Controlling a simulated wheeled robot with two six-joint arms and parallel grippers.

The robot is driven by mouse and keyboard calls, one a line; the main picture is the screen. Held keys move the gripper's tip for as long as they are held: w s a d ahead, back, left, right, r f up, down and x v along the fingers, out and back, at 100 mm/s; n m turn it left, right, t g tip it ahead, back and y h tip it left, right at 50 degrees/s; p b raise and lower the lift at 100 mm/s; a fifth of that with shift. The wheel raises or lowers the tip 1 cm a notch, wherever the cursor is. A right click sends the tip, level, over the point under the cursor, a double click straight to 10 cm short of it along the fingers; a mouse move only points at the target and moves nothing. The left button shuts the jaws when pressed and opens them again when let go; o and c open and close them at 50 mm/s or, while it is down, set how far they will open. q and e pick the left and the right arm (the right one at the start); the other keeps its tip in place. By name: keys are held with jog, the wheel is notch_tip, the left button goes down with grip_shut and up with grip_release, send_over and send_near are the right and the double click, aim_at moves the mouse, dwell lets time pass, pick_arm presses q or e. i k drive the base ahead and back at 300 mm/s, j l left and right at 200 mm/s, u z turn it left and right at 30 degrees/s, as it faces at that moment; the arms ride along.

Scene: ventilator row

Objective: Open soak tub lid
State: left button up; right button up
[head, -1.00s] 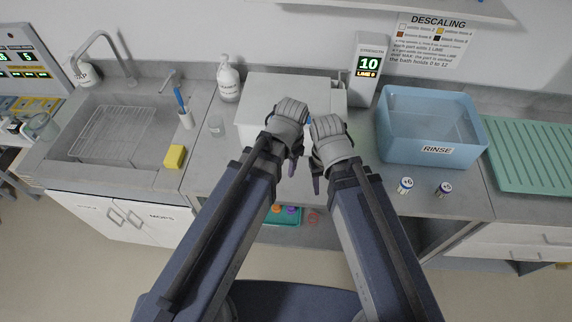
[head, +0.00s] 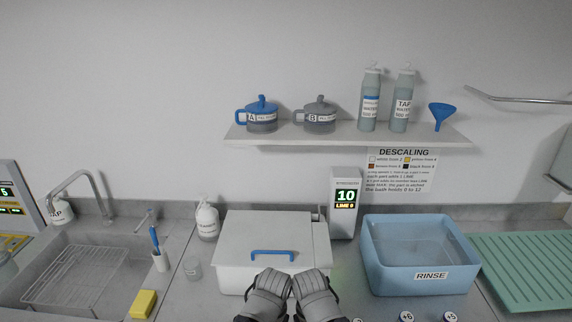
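The soak tub (head: 235,279) is a white box on the counter, left of the strength display. Its lid (head: 285,227) is white with a blue bar handle (head: 272,252) near the front edge, and it lies shut over the tub. My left gripper (head: 265,300) and my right gripper (head: 316,298) show side by side at the bottom edge, in front of the tub and below the handle.
A strength display (head: 345,203) reading 10 stands right of the tub. The blue RINSE basin (head: 374,262) and green drainer (head: 530,262) are further right. A shelf (head: 345,133) with bottles hangs above.

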aim_at(248, 238)
jog(key=u, duration=0.9)
jog(key=k+l+u, duration=0.1)
jog(key=u, duration=0.65)
jog(key=k, duration=0.65)
jog(key=l, duration=0.05)
